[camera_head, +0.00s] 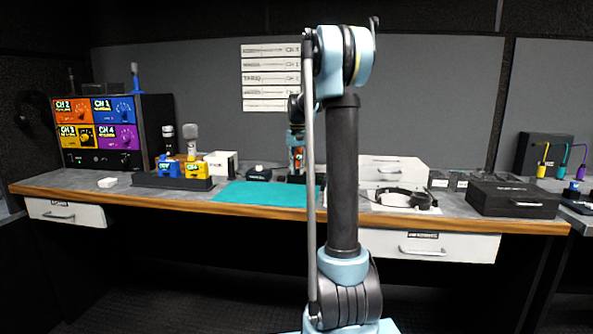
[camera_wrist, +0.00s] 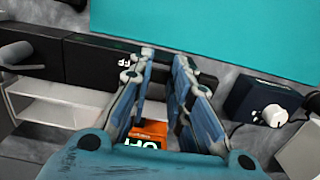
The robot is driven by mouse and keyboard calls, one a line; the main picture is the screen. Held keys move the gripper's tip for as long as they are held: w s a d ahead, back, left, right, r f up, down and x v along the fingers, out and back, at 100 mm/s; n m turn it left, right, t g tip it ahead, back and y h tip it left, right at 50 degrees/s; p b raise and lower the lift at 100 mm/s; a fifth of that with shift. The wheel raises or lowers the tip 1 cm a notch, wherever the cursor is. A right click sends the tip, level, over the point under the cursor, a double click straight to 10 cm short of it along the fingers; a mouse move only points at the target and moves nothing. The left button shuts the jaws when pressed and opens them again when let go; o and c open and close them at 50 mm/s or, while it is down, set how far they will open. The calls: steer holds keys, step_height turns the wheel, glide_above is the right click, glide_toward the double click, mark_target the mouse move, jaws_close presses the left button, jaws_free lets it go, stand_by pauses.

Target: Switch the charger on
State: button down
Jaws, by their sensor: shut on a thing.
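A long black unit (camera_wrist: 100,58), which looks like the charger, lies beside the teal mat in the wrist view. Pale lettering on it seems to read "OFF", partly covered by a finger. In the head view its dark body (camera_head: 293,178) shows under my gripper (camera_head: 296,137), behind the mat. In the wrist view my gripper (camera_wrist: 161,62) reaches over the unit, its two fingers close together. An orange pack (camera_wrist: 156,128) with a lettered screen shows between the fingers near the palm, and they are shut on it. My palm hides its lower part. I cannot tell whether it touches the unit.
The teal mat (camera_head: 262,193) is clear. A small black box with a white knob (camera_wrist: 272,115) stands close beside my gripper. Headphones (camera_head: 405,198) and white drawers (camera_head: 393,168) are to the right, a blue and a yellow pack (camera_head: 196,170) to the left.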

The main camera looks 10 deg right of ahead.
mark_target(298, 170)
steer(key=shift+w+g, duration=0.15)
steer(key=shift+g, duration=0.35)
steer(key=c, duration=1.5)
jaws_free()
steer(key=shift+r, duration=0.15)
steer(key=r, duration=0.4)
steer(key=w+r, duration=0.1)
steer(key=r, duration=0.6)
steer(key=shift+w+d+r, duration=0.3)
steer(key=shift+w, duration=0.05)
